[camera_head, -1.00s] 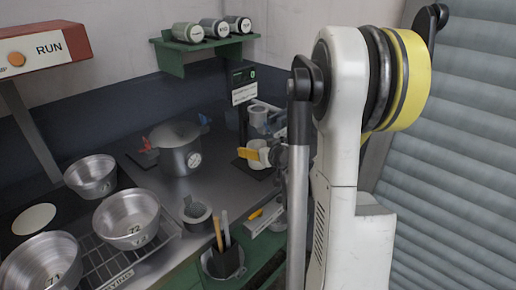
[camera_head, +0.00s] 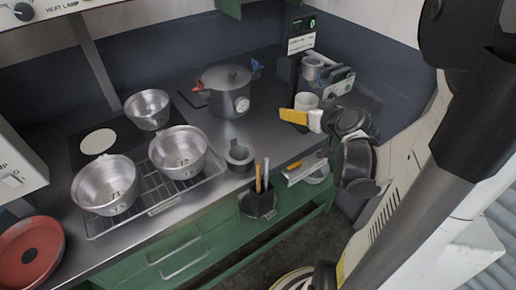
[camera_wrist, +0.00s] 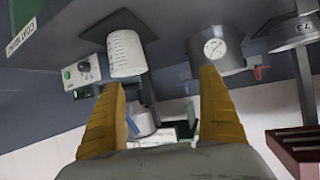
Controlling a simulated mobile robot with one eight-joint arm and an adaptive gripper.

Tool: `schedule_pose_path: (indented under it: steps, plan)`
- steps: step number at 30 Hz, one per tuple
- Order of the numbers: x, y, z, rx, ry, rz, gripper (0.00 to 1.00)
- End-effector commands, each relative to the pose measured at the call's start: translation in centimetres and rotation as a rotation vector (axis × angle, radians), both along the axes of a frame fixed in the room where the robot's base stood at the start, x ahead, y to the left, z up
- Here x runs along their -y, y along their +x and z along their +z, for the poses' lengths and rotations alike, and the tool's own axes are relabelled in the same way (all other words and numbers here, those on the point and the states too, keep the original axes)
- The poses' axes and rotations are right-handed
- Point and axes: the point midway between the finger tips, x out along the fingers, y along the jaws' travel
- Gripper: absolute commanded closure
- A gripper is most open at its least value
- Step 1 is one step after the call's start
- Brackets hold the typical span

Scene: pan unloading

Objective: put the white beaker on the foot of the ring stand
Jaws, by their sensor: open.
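The white beaker (camera_head: 306,101) stands at the right part of the bench, beside a dark upright post. In the wrist view, which is upside down, the white beaker (camera_wrist: 124,55) has marks on its side and appears to stand on the dark foot of the ring stand (camera_wrist: 143,25). The post (camera_wrist: 148,92) is partly hidden behind the beaker. My gripper (camera_head: 297,117) has yellow fingers and is in front of the beaker, apart from it. In the wrist view my gripper (camera_wrist: 163,108) is open with nothing between its fingers.
A lidded pot with a dial (camera_head: 226,92) stands left of the beaker. Several metal pans, such as one on the rack (camera_head: 178,151), are further left. A grey ring-shaped piece (camera_head: 239,155) and a dark tool holder (camera_head: 259,203) are near the front edge. Grey equipment (camera_head: 336,83) is behind right.

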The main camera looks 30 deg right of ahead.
Motion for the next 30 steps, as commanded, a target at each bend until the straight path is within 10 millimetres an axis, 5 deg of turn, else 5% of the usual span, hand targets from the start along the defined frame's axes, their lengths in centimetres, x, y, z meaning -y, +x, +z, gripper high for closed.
schedule_pose_path:
  steps: [1, 6, 12, 19, 30]
  plan:
    - [-3.7, 0.5, 0.5, -0.041, 0.021, 0.056, 0.11]
    - [-15.1, -1.3, 1.6, -0.228, 0.075, 0.187, 0.11]
    - [-23.1, -7.1, 2.4, -0.402, 0.059, 0.243, 0.11]
    - [-25.3, -11.0, 2.8, -0.473, 0.024, 0.235, 0.11]
    - [-25.3, -11.3, 2.9, -0.477, 0.021, 0.230, 0.11]
